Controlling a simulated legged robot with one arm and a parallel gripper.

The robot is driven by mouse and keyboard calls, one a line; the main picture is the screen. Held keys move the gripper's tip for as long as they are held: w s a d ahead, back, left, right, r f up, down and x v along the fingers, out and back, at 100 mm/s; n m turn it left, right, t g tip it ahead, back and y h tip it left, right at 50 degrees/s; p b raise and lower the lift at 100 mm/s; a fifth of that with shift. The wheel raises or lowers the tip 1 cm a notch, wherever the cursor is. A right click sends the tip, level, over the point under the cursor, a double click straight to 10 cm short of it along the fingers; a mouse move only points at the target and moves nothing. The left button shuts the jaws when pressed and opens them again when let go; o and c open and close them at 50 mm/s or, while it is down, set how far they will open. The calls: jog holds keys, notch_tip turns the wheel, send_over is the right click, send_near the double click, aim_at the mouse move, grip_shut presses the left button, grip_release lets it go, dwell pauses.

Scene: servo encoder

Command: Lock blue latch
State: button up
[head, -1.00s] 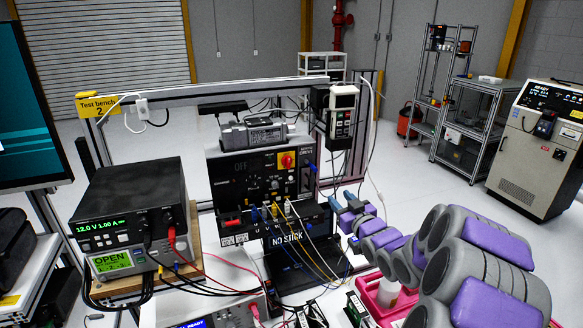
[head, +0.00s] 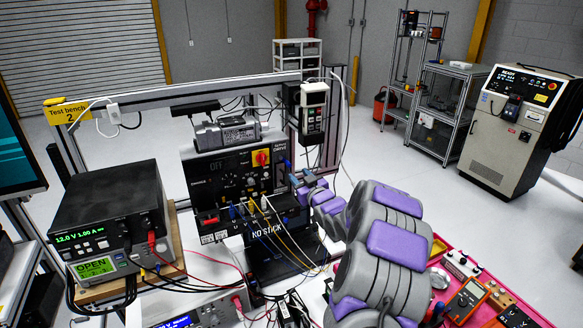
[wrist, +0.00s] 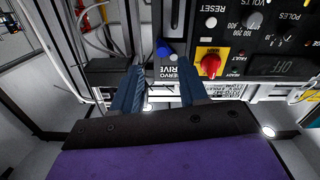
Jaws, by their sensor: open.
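The blue latch (wrist: 165,50) shows in the wrist view on the black servo drive panel (wrist: 180,25), beside the "SERVO DRIVE" lettering. In the head view the latch (head: 287,163) is a small blue piece at the panel's right edge. My gripper (wrist: 162,88) has two blue fingers spread apart with nothing between them. The latch lies just beyond the fingertips, between their lines, and appears apart from them. In the head view my gripper (head: 298,180) is at the panel's right edge, just below the latch. Whether the latch is locked cannot be told.
A red knob on a yellow plate (wrist: 211,62) is close beside the right finger in the wrist view. Cables (head: 265,225) hang from the panel's lower front. A handheld unit (head: 312,112) hangs right of the panel. A power supply (head: 110,220) stands at left.

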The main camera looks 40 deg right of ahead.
aim_at(285, 162)
jog(key=x, duration=0.6)
jog(key=shift+w+p, duration=0.35)
jog(key=shift+p, duration=0.1)
grip_shut()
